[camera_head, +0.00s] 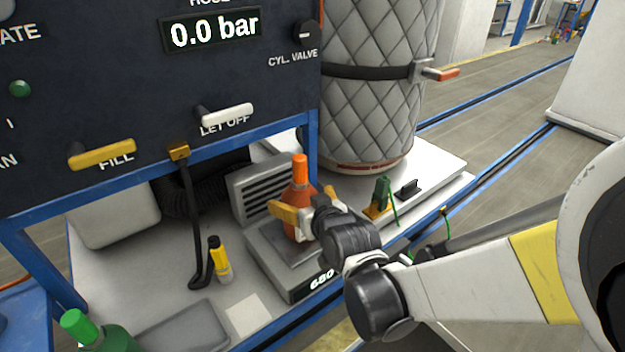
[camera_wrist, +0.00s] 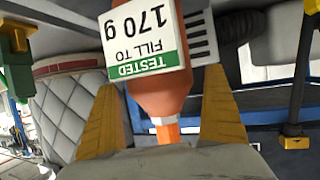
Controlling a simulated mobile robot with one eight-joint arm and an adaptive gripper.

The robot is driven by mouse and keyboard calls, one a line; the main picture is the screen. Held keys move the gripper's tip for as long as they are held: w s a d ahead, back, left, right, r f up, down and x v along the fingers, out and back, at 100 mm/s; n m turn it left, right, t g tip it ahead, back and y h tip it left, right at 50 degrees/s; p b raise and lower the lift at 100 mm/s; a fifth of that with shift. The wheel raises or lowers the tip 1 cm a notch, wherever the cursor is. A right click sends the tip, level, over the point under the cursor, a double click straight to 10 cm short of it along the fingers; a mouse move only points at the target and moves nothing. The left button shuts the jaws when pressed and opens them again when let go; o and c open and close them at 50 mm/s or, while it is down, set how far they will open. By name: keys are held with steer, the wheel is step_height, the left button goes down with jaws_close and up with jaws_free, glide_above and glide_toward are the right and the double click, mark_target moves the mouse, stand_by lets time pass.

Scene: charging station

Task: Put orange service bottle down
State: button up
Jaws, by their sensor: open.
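The orange service bottle (camera_head: 299,196) stands upright on the grey weighing scale (camera_head: 283,262), whose display reads something like 680, partly hidden by my arm. My gripper (camera_head: 291,213) is at the bottle, with its yellow fingers around it. In the wrist view the bottle (camera_wrist: 150,50) appears upside down, with a label reading "TESTED FILL TO 170 g". The yellow fingers of my gripper (camera_wrist: 163,115) stand to either side of the bottle, with gaps visible between them and it. The gripper is open.
A yellow bottle (camera_head: 220,260) and a black hose (camera_head: 192,230) are left of the scale. A green bottle (camera_head: 92,332) is at lower left. A quilted cylinder (camera_head: 370,90) stands behind right, with a small green-and-yellow device (camera_head: 380,199) in front. The blue-framed panel (camera_head: 150,90) overhangs the bench.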

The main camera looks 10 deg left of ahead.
steer(key=p+v, duration=0.4)
steer(key=v, duration=0.8)
steer(key=s+d+r+m+g+h, duration=0.2)
steer(key=d+m+h, duration=0.25)
steer(key=d, duration=1.25)
steer(key=s+d+m+g+h, duration=0.2)
steer(key=s+d+h, duration=0.1)
steer(key=s+d, duration=0.6)
steer(key=shift+d+r+b, duration=0.2)
steer(key=shift+d+b, duration=0.1)
steer(key=shift+d, duration=0.75)
steer(key=shift+a+m, duration=0.15)
steer(key=shift+m, duration=0.1)
